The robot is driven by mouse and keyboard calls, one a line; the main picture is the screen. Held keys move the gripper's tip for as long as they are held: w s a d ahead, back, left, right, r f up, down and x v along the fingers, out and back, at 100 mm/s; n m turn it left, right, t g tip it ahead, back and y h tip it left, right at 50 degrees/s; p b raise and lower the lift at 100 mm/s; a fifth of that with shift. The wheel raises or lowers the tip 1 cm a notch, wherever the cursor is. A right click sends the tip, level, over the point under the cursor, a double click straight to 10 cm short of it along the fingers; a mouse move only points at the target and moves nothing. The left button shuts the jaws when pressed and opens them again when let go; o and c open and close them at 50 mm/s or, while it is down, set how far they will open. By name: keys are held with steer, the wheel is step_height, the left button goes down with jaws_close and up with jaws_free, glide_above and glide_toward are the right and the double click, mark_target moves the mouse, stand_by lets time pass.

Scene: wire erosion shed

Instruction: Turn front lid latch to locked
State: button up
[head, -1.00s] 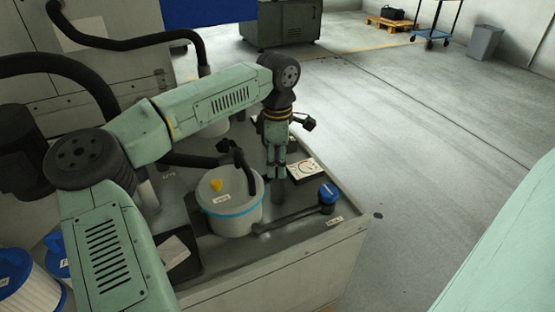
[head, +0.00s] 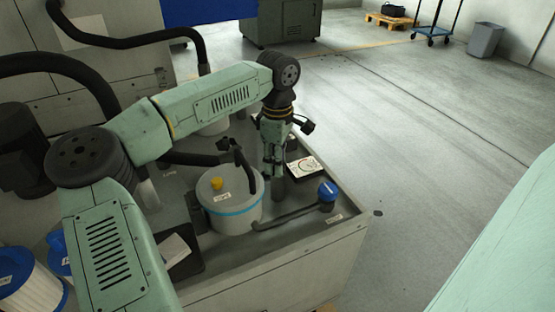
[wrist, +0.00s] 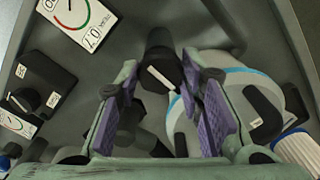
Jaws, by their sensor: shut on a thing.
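In the wrist view, the purple finger pads of my gripper (wrist: 158,98) are closed about a black latch-like piece (wrist: 162,52) with a white pointer mark; I take it as the front lid latch. In the head view, my gripper (head: 274,174) points down just right of the white canister (head: 238,220) with a blue band. A grey post (head: 279,188) shows below the fingertips. The fingers hide the latch in the head view. The canister also shows in the wrist view (wrist: 240,80), right of the fingers. I cannot read the latch's lock position.
A gauge (head: 304,168) sits right of my gripper, and a blue-capped fitting (head: 327,194) with a black hose stands near the bench edge.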

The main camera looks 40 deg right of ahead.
steer(key=o, duration=1.2)
step_height(320, 180, up, 12)
steer(key=shift+r, duration=0.1)
